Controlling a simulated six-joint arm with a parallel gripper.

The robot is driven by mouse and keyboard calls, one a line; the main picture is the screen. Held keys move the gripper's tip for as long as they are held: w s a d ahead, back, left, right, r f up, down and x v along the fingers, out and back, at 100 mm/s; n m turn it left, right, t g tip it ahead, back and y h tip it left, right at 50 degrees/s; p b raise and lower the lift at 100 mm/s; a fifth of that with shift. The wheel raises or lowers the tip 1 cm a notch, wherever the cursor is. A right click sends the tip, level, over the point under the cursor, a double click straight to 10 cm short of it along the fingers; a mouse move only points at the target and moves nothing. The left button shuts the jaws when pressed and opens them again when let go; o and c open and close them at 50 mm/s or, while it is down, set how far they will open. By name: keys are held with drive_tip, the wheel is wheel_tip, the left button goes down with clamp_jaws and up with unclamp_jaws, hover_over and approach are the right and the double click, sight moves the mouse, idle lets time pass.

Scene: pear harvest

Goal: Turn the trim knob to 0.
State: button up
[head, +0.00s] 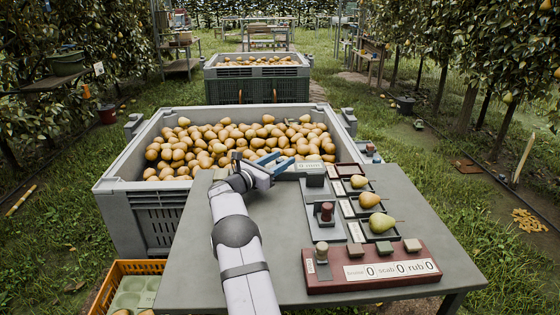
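My gripper (279,163), with blue fingers, is over the far edge of the grey table, beside the near wall of the pear bin. Its fingers look apart, with nothing seen between them. Just right of it are a small display (310,167), too small to read surely, and a dark green block (315,178). A reddish-brown round knob (326,211) stands on a dark base nearer the front. I cannot tell which is the trim knob, and no setting is legible.
The red counter box (375,285) shows bruise, scab and rub at 0. Three pears, one of them the near pear (381,222), lie on dark trays at right. A grey bin (120,188) full of pears stands behind the table (440,232). The table's right side is clear.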

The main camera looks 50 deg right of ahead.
sight(277, 161)
drive_tip(key=shift+a, duration=0.15)
drive_tip(key=shift+a, duration=3.5)
drive_tip(key=shift+a, duration=0.1)
